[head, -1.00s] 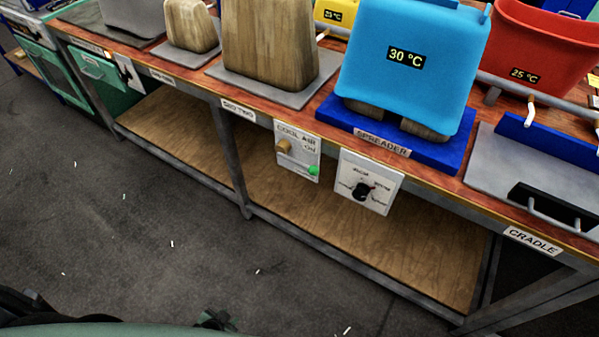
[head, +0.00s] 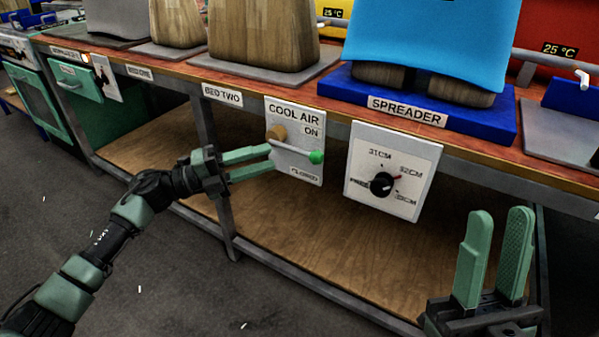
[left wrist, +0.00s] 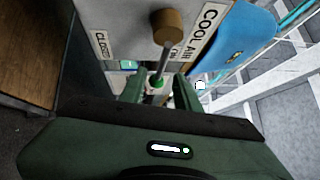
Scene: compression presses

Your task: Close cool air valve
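The cool air valve is a white panel (head: 309,115) on the front edge of the bench, marked ON above and CLOSED below. Its thin lever runs from a brown round pivot (head: 276,132) right and slightly down to a green ball (head: 316,157), between the two labels. My left gripper (head: 273,158) is open in front of the panel's left side, fingers pointing right. In the left wrist view the green ball (left wrist: 157,81) appears between the open fingers, the pivot (left wrist: 168,25) above it; contact cannot be told. My right gripper (head: 500,213) is open and empty, low at the right.
A white dial panel (head: 420,150) hangs right of the valve. A wooden shelf (head: 300,225) lies below, and a metal bench leg (head: 222,215) is behind my left gripper.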

